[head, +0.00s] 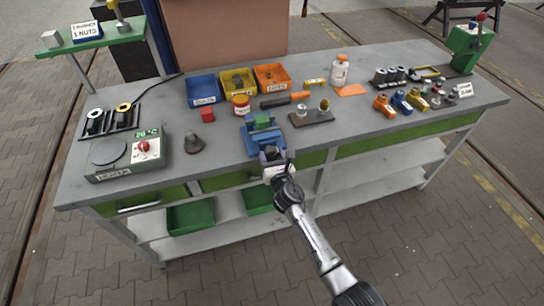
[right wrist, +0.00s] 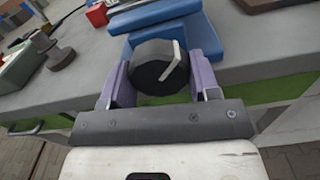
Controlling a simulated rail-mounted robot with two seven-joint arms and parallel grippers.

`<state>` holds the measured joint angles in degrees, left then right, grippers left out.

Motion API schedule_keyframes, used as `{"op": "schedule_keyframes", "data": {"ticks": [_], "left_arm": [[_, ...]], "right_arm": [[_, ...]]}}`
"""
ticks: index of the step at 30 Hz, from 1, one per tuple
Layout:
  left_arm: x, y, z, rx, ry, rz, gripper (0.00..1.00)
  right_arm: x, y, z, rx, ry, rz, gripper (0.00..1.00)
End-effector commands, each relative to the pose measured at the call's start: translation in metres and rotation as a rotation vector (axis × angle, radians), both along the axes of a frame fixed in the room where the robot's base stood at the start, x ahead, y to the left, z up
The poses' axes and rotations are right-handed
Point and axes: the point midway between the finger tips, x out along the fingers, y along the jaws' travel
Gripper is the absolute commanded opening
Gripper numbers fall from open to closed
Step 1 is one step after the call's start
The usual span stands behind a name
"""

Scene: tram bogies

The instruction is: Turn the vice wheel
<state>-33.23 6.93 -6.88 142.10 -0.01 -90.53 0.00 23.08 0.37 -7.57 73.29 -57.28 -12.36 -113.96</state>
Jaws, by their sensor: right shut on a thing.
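The blue vice (head: 264,140) stands near the front edge of the grey workbench, with a green block (head: 262,121) at its top. In the head view the gripper largely hides the wheel. My left gripper is not in view.
Blue, yellow and orange bins (head: 202,91) stand behind the vice. A small plate with fittings (head: 311,118) is to the right. Green bins (head: 190,217) sit on the shelf below.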

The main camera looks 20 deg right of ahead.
Motion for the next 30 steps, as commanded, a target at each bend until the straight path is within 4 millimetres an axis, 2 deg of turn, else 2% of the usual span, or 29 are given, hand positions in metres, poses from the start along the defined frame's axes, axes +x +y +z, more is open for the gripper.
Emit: {"op": "schedule_keyframes", "data": {"ticks": [30], "left_arm": [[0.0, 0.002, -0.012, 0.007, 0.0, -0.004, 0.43]], "right_arm": [[0.0, 0.003, 0.001, 0.93, -0.058, 0.0, 0.32]]}}
